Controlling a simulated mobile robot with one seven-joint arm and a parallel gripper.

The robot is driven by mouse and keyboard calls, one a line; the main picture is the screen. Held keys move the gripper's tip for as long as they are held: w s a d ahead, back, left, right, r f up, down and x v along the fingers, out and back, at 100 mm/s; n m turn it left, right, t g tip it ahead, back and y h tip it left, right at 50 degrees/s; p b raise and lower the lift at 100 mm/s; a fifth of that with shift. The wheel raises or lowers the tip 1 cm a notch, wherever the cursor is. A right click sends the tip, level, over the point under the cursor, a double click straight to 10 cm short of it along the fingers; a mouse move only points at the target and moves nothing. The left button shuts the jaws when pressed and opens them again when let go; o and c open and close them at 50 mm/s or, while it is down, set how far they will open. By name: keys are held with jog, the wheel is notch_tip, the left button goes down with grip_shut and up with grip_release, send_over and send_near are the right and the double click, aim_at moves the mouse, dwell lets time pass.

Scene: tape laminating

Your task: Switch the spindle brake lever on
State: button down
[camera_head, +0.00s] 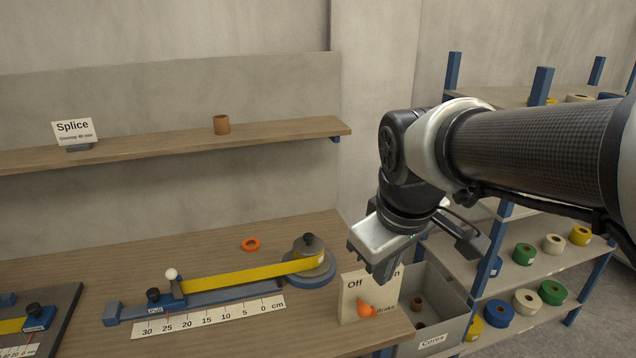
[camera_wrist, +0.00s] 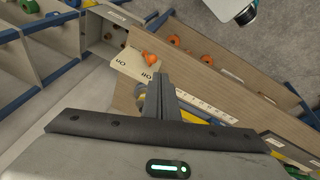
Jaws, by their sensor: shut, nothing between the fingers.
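The orange spindle brake lever (camera_head: 366,309) is on the front of a cream panel (camera_head: 350,285) at the table's front right corner. The panel reads "Off" at left and "On" at right, with "Brake" low down; the lever seems to lean toward the "Off" side. My gripper (camera_head: 383,276) is shut and empty, in front of the panel's upper right, partly hiding "On". In the wrist view, the shut fingers (camera_wrist: 158,82) point toward the panel (camera_wrist: 128,66), with the lever (camera_wrist: 149,57) just past their tips. Whether they touch the panel cannot be told.
Yellow tape runs from a grey spindle (camera_head: 308,262) to a blue fixture above a ruler (camera_head: 205,318). An orange ring (camera_head: 251,244) lies behind. A "Cores" bin (camera_head: 440,305) stands right of the panel, below my arm. A rack (camera_head: 540,265) with tape rolls is farther right.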

aim_at(367, 310)
jog(key=w+a+f+n+g+h+b, duration=0.1)
jog(key=w+a+f+n+b, duration=0.3)
jog(key=f, duration=1.1)
jog(key=w+a+n+g, duration=0.1)
jog(key=w+a+n, duration=0.2)
jog(key=w+n, duration=0.3)
jog(key=shift+w+f, duration=0.25)
jog(key=shift+w, duration=0.95)
jog(key=b+x, duration=0.1)
jog(key=x, duration=0.8)
jog(key=shift+d+f+b, duration=0.1)
jog(key=shift+f+b, duration=0.3)
jog(key=d, duration=0.1)
jog(key=d+r, duration=0.1)
jog(key=d, duration=0.1)
jog(key=shift+s+d+r, duration=0.25)
jog(key=shift+s+d, duration=0.05)
jog(key=shift+s, duration=0.05)
